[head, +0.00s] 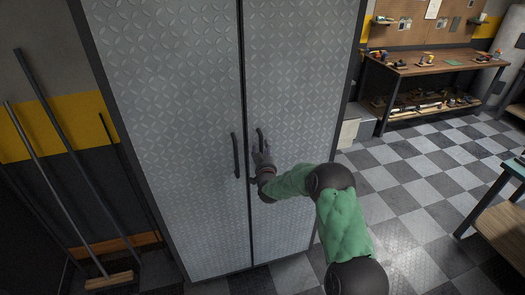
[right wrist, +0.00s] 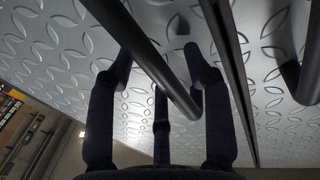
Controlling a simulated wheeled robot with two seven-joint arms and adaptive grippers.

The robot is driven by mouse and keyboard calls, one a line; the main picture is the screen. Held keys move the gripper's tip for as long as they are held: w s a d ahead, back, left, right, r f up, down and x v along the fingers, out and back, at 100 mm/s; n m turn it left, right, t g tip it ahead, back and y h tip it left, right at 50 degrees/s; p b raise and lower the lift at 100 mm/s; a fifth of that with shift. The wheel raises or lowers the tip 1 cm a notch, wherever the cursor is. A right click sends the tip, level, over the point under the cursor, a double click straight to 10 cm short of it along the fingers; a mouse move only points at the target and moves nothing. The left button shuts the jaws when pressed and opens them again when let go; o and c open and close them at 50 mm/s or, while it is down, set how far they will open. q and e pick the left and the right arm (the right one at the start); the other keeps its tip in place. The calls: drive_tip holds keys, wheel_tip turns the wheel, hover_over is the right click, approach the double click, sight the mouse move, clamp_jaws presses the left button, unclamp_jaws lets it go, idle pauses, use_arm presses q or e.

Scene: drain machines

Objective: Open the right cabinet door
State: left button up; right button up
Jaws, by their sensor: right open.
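The tall grey metal cabinet has two doors with a raised leaf pattern, both shut. The right door (head: 300,75) has a dark vertical bar handle (head: 260,137), with my right gripper (head: 263,158) at it. In the right wrist view, my right gripper (right wrist: 160,60) is open, with its dark fingers on either side of the right door's handle (right wrist: 150,55). I cannot tell whether they touch it. The left door (head: 170,90) has a matching handle (head: 236,155), free of any gripper. My left gripper is not in view.
Long-handled tools, including a broom (head: 108,281), lean by the wall left of the cabinet. A workbench (head: 430,62) stands at the back right, and another table (head: 508,205) at the right edge. The checkered floor (head: 415,165) between them is clear.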

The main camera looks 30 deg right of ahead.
clamp_jaws()
drive_tip(key=shift+s, duration=0.1)
